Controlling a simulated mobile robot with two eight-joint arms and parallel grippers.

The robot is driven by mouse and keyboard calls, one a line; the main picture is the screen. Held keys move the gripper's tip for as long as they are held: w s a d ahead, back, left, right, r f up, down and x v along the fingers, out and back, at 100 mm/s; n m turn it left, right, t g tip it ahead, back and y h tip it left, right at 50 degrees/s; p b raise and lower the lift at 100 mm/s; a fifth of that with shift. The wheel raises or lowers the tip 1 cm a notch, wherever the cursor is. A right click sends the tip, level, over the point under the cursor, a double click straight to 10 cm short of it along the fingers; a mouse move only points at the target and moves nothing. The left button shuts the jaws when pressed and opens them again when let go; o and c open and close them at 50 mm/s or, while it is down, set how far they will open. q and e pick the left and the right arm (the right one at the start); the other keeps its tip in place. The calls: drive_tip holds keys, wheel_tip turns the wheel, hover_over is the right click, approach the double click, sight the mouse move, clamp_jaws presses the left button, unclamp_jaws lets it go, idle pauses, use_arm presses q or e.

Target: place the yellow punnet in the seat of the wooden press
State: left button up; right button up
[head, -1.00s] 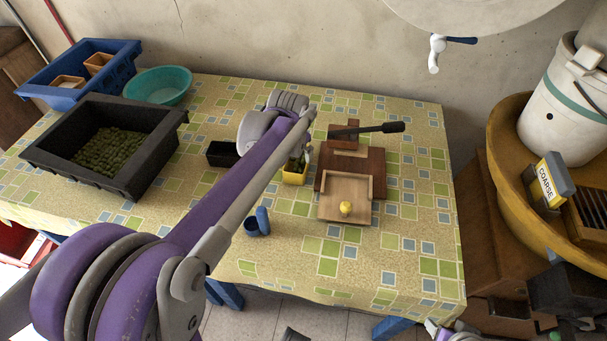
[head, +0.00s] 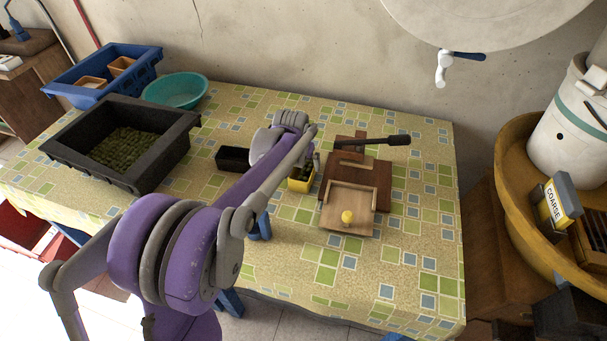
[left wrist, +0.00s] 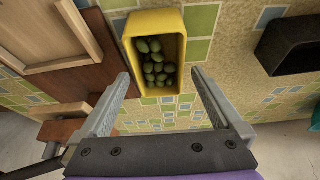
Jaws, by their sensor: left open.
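The yellow punnet (head: 299,186), filled with green olive-like fruit, stands on the table just left of the wooden press (head: 382,193). My left arm partly hides it. In the left wrist view the punnet (left wrist: 155,20) lies ahead between the finger lines. My left gripper (left wrist: 160,76) is open, with one finger to each side of the punnet's near end; I cannot tell whether they touch it. The seat's pale wood (left wrist: 40,35) shows in the wrist view. My right gripper is not in view.
A black punnet (head: 232,158) stands left of the yellow one. A blue item (head: 262,227) is partly behind my arm. A black crate of green fruit (head: 185,135), a blue crate (head: 152,62) and a teal bowl (head: 176,92) stand farther left. The table's front right is clear.

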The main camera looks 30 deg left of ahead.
sight(305, 173)
use_arm(q)
drive_tip(key=x, duration=0.3)
drive_tip(key=shift+w, duration=0.1)
drive_tip(key=shift+f, duration=0.1)
drive_tip(key=shift+f, duration=0.25)
idle(0.3)
drive_tip(key=c, duration=1.3)
drive_tip(key=shift+r, duration=0.15)
